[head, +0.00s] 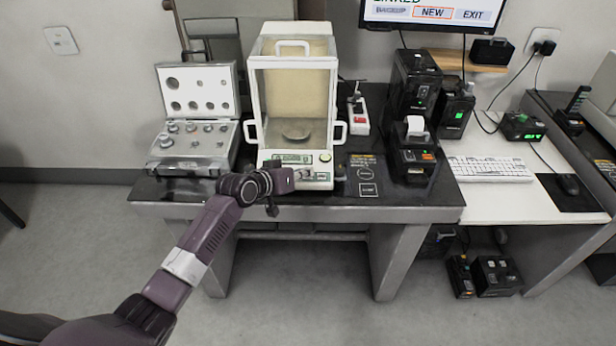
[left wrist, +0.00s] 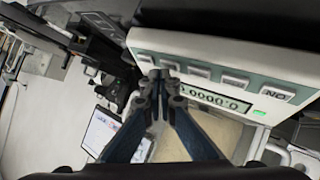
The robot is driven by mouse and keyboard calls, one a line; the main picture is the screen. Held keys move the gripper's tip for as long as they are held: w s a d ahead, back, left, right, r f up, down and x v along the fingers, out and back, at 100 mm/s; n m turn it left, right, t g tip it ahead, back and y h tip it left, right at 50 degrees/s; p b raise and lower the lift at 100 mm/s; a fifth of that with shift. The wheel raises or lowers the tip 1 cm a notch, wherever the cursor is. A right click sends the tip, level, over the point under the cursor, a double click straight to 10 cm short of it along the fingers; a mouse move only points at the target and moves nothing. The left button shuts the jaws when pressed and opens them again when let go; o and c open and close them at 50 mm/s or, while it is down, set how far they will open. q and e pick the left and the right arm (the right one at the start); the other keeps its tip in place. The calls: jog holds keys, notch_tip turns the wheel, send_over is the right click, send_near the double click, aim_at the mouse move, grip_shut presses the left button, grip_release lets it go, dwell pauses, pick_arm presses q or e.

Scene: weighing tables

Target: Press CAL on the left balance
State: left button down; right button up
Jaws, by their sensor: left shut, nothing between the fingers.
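The balance (head: 293,95) with a tall clear draft shield stands on the dark-topped table, a round pan inside. Its front panel, with a green display (head: 295,158), faces me; my left gripper (head: 283,180) is in front of it and hides part of the key row. I cannot read a CAL label.
An open case of weights (head: 195,138) stands left of the balance. A white desk with a keyboard (head: 488,169) adjoins at right.

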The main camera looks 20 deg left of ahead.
pick_arm(q)
jog(key=shift+w+f+b, duration=0.15)
jog(key=shift+f+b, duration=0.15)
jog(key=shift+f, duration=0.1)
dwell(0.7)
dwell(0.3)
jog(key=shift+s+r+p, duration=0.3)
jog(key=shift+r+p, duration=0.45)
jog(key=shift+p, duration=0.3)
jog(key=r+p, duration=0.1)
jog(key=p, duration=0.1)
jog(key=s+r+p, duration=0.1)
jog(key=r+p, duration=0.2)
jog(key=shift+s+d+r+p, duration=0.3)
jog(key=shift+s+r+p, duration=0.05)
jog(key=shift+s+p, duration=0.05)
dwell(0.3)
